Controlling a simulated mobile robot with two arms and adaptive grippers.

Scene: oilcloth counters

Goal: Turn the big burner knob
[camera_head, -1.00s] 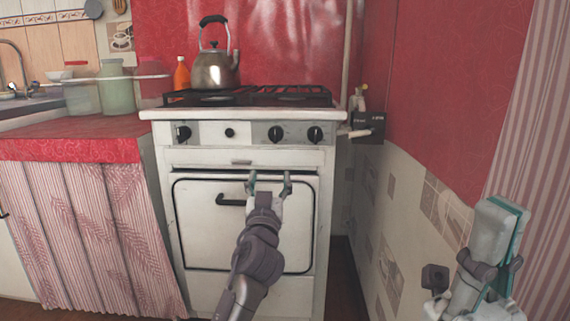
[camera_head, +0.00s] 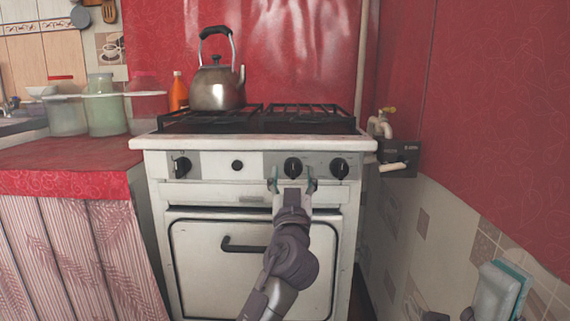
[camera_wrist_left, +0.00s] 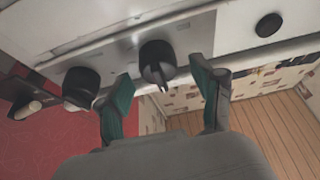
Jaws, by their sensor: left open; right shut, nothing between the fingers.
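The stove's front panel has black knobs: a left knob (camera_head: 181,167), a middle knob (camera_head: 293,167) and a right knob (camera_head: 340,168). No label shows which is the big burner's. My left gripper (camera_head: 292,185) is open, its fingers just below and either side of the middle knob. In the left wrist view, the middle knob (camera_wrist_left: 157,60) lies ahead between the open fingers (camera_wrist_left: 162,82); contact is not clear. The right knob (camera_wrist_left: 82,84) is beyond the left finger in that view. My right gripper (camera_head: 503,288) is shut and empty at lower right, partly cut off.
A small black button (camera_head: 237,165) sits between the left and middle knobs. A kettle (camera_head: 217,88) stands on the hob. The oven door handle (camera_head: 243,245) sticks out below. A gas valve (camera_head: 398,158) is on the wall at right.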

